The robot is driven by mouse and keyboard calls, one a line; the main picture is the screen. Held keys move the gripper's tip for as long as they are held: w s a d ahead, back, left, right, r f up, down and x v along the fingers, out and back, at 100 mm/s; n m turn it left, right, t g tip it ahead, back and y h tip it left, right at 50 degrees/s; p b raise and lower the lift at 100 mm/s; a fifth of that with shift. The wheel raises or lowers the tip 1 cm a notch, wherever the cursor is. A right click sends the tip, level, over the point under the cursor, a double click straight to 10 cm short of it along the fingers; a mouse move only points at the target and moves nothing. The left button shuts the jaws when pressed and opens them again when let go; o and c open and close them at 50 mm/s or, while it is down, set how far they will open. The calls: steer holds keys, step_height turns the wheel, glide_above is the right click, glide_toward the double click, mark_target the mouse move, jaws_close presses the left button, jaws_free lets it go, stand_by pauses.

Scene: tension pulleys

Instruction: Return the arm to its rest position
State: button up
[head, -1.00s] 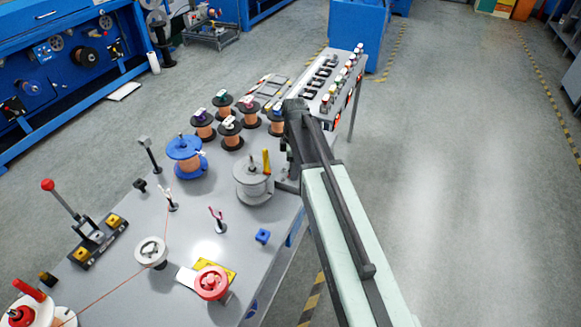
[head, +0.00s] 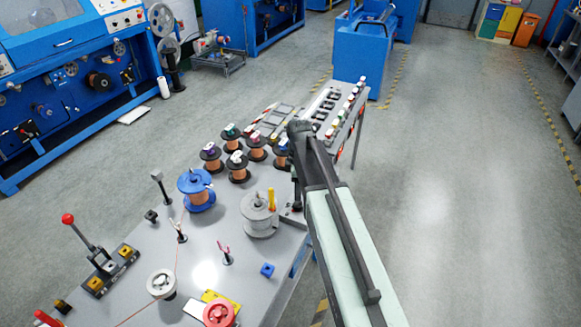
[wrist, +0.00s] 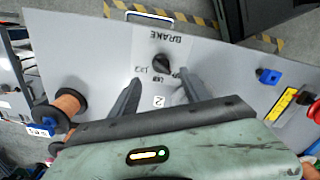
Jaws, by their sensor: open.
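My arm (head: 335,230) reaches from the lower right over the right edge of the grey workbench (head: 215,240) in the head view. Its far end bends down beside the grey spool (head: 259,215), and the fingers are mostly hidden there. In the wrist view my gripper (wrist: 160,77) has its two dark fingers spread apart with nothing held between them. Beyond the fingertips is a panel marked BRAKE with a black rotary knob (wrist: 161,63). The knob appears between the fingers; I cannot tell the exact distance.
Several copper spools (head: 238,167), a blue-flanged spool (head: 196,190) and a red-knobbed lever (head: 85,235) stand on the bench. A small blue block (head: 267,270) lies near its right edge. The floor (head: 450,220) to the right is clear.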

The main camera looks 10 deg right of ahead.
steer(key=shift+s+a, duration=0.1)
steer(key=shift+s, duration=0.1)
steer(key=s+m, duration=1.4)
steer(key=m, duration=0.1)
steer(key=shift+s+a, duration=0.15)
steer(key=shift+a, duration=0.2)
